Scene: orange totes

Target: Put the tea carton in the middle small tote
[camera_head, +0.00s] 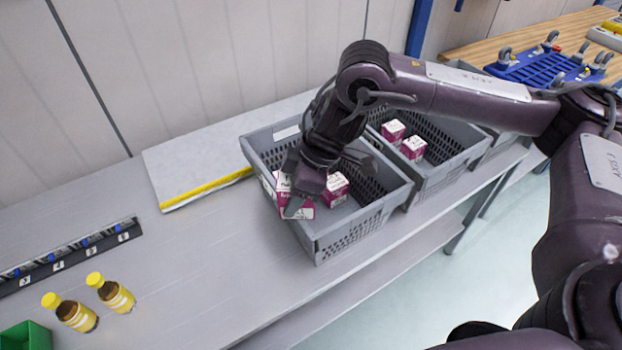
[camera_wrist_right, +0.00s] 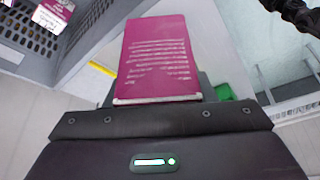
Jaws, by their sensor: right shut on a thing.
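My right gripper (camera_head: 300,202) is shut on a magenta and white tea carton (camera_head: 299,212). The carton overlaps the near left wall of the leftmost visible grey tote (camera_head: 350,237); how high it is cannot be told. In the right wrist view the held carton (camera_wrist_right: 158,60) shows a magenta face with white print, and it hides the fingertips. A similar carton (camera_head: 336,189) stands in that leftmost tote, and one shows in the wrist view (camera_wrist_right: 60,8). The adjoining grey tote (camera_head: 431,185) holds two like cartons (camera_head: 393,130). My left gripper is out of view.
Another grey tote, partly hidden by my right arm, stands farther right. Two yellow-capped bottles (camera_head: 117,296) lie at the lower left near a green bin (camera_head: 27,337). A numbered dark rack (camera_head: 72,258) is on the left.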

